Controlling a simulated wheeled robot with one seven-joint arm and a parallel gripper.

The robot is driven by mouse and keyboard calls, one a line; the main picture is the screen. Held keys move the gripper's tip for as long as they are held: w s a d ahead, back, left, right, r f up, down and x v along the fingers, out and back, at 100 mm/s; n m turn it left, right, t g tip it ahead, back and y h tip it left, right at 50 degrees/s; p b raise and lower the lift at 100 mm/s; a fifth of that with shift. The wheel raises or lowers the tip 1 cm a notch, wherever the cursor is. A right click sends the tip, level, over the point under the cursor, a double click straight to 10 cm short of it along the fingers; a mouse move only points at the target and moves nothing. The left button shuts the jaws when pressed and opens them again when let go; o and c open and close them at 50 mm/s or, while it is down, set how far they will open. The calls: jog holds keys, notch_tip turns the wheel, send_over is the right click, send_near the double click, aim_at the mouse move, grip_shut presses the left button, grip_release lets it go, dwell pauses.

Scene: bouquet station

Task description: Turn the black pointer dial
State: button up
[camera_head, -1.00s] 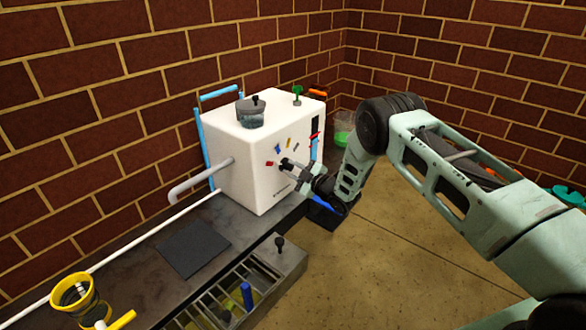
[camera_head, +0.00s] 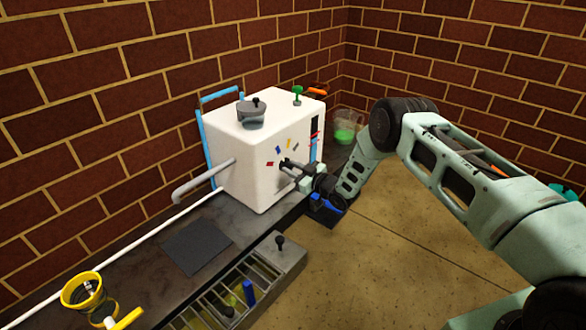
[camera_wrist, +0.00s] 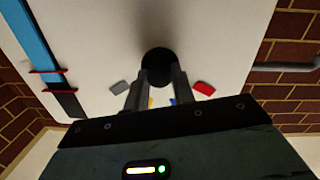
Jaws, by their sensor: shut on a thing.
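The black pointer dial (camera_wrist: 158,62) is on the front face of the white box-shaped machine (camera_head: 255,180). Coloured marks, including a red one (camera_wrist: 204,88) and a grey one (camera_wrist: 120,87), sit around it in the wrist view. My gripper (camera_wrist: 158,80) is at the dial, with one finger on each side, shut on it. In the head view my gripper (camera_head: 288,165) reaches the machine's face from the right and hides most of the dial. I cannot tell which mark the pointer faces.
A grey lidded pot (camera_head: 251,114) and a green knob (camera_head: 297,95) are on top of the machine. A grey pipe (camera_head: 200,183) sticks out at its left. A beaker with green liquid (camera_head: 345,132) stands behind.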

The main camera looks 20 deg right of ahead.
jog(key=shift+f, duration=0.1)
dwell(0.3)
jog(key=o, duration=1)
jog(key=shift+s, duration=0.1)
jog(key=shift+s+a+f, duration=0.15)
jog(key=shift+a, duration=0.05)
jog(key=p+v, duration=0.8)
jog(key=v, duration=0.9)
jog(key=shift+d, duration=0.45)
jog(key=shift+r, duration=0.25)
